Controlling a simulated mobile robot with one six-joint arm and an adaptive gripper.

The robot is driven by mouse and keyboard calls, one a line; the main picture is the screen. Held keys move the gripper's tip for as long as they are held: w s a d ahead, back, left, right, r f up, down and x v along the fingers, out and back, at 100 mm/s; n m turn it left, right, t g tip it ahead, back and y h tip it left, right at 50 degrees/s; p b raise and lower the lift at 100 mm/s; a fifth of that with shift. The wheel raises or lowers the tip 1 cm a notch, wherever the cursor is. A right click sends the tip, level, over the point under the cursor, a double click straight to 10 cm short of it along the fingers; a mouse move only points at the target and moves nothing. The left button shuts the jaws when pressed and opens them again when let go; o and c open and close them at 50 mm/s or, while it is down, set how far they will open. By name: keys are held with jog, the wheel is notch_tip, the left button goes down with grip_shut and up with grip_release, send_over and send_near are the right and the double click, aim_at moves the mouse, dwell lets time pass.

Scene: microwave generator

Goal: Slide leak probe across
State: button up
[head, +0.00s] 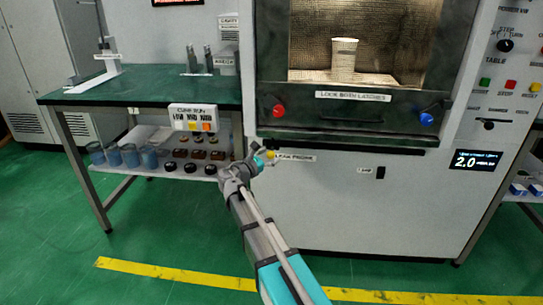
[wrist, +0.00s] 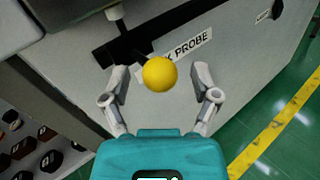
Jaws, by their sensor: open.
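The leak probe's yellow ball knob (wrist: 159,73) sits on a thin dark stem in front of the cabinet face. Its label reading "PROBE" (wrist: 188,44) is right behind it, partly covered by the knob. In the wrist view my gripper (wrist: 161,74) is open, with one finger on each side of the knob and visible gaps to both.
A dark bar (wrist: 120,48) runs along the cabinet behind the knob. The green bench (head: 150,88) stands left, with jars and dark capped parts on its lower shelf (head: 150,165). A second knob slot labelled "LAMP" (head: 381,173) is to the right. The floor in front is clear.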

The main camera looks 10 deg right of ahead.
jog(key=shift+w+d, duration=0.25)
jog(key=shift+d, duration=0.05)
grip_shut()
jog(key=shift+d, duration=0.15)
dwell(0.3)
